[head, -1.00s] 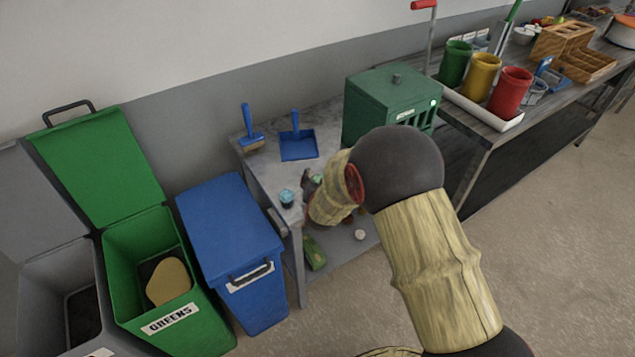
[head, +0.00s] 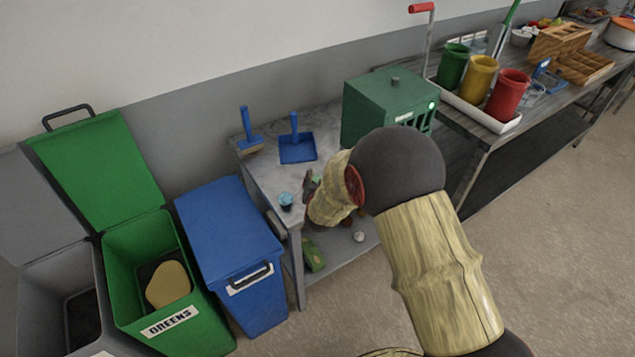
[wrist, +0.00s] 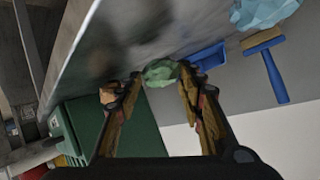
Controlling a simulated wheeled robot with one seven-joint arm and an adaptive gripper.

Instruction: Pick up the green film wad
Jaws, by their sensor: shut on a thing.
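The green film wad (wrist: 162,73) is a small, crumpled, pale green lump in the wrist view. It sits between the fingertips of my gripper (wrist: 160,84), which is shut on it. In the head view my gripper (head: 309,186) is above the front part of the grey worktop (head: 268,178). Only a small bit of green wad (head: 317,179) shows there, the rest hidden by my wrist. Whether the wad still touches the worktop I cannot tell.
A light blue wad (head: 286,200) lies near the worktop's left front edge. A blue brush (head: 249,138) and blue dustpan (head: 297,147) are behind. A green box (head: 388,107) stands at the right. Blue (head: 228,230) and green (head: 190,335) bins stand left.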

